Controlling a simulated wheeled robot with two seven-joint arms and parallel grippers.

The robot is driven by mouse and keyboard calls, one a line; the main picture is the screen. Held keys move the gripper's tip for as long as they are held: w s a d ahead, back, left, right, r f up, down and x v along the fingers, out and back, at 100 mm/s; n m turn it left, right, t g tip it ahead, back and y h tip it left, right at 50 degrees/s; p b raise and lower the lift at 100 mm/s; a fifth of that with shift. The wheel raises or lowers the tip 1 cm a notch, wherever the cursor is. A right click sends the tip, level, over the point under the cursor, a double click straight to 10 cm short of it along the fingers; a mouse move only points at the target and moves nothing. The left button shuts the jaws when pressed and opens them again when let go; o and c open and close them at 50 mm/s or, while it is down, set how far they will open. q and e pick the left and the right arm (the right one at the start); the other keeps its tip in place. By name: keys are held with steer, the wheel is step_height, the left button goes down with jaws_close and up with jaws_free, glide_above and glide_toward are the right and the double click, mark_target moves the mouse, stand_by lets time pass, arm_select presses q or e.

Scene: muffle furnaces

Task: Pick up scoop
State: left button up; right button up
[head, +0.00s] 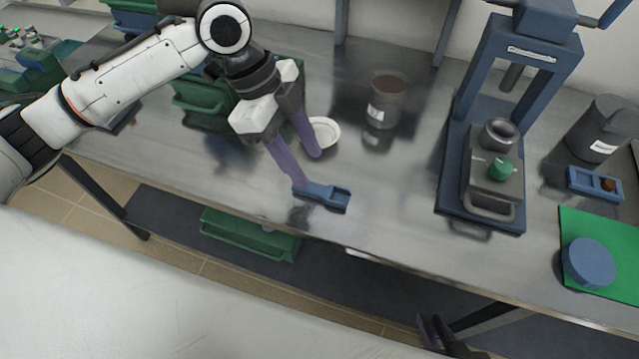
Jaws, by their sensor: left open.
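A small blue scoop (336,200) lies on the steel table near its front edge, with its tray-like end to the right and its handle end to the left. My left gripper (308,170) comes down from above with its two purple fingers spread apart. One fingertip is right by the scoop's handle end, the other is farther back near a white dish; I cannot tell whether either touches. Nothing is seen held between the fingers. My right gripper (432,332) shows only partly at the bottom, below the table's front edge, and its opening is unclear.
The white dish (326,132) sits just behind the fingers. A brown-filled beaker (386,100) stands farther back. A blue press (455,165) stands to the right, beside a green mat (615,240) with a round blue lid (588,262). Green crates (200,95) stand left.

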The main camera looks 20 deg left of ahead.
mark_target(318, 189)
arm_select(q)
steer(key=x, duration=0.7)
steer(key=shift+a+f, duration=0.2)
steer(key=shift+a, duration=0.2)
steer(key=c, duration=1)
steer(key=shift+w, duration=0.1)
step_height(318, 189, up, 10)
steer(key=shift+r, duration=0.1)
